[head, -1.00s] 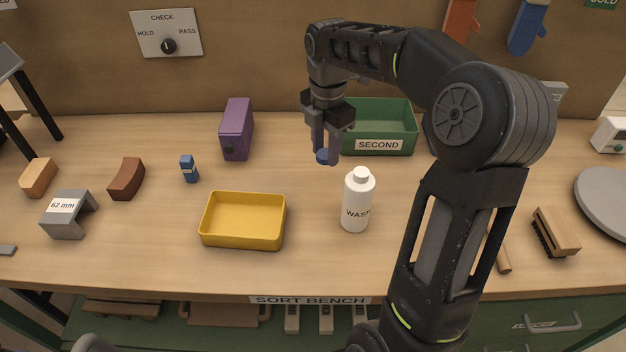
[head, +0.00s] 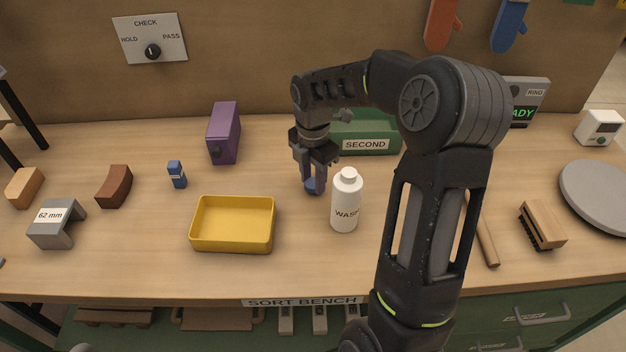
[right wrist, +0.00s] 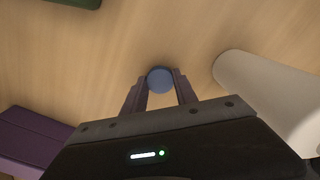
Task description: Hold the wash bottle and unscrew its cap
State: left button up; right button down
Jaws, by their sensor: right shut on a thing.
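The white wash bottle (head: 345,204) stands upright on the bench in the head view, its narrow white neck bare on top. It also shows at the right of the right wrist view (right wrist: 268,92). My right gripper (head: 313,184) is shut on a round blue cap (right wrist: 160,80), low over the bench, left of the bottle and apart from it. The cap shows partly between the fingertips in the head view (head: 313,187). I cannot tell whether it touches the bench. My left gripper is not in view.
A yellow tray (head: 232,247) stands left of the bottle. A green bin (head: 383,148) marked SECOND and a purple box (head: 223,133) stand behind. A brush (head: 542,222) and a grey disc (head: 600,188) lie at the right.

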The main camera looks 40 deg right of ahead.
aim_at(313, 183)
jog(key=shift+f, duration=0.55)
jog(key=shift+f, duration=0.1)
jog(key=c, duration=1)
grip_release()
jog(key=shift+o, duration=0.2)
notch_tip(313, 183, up, 12)
jog(key=shift+r, duration=0.25)
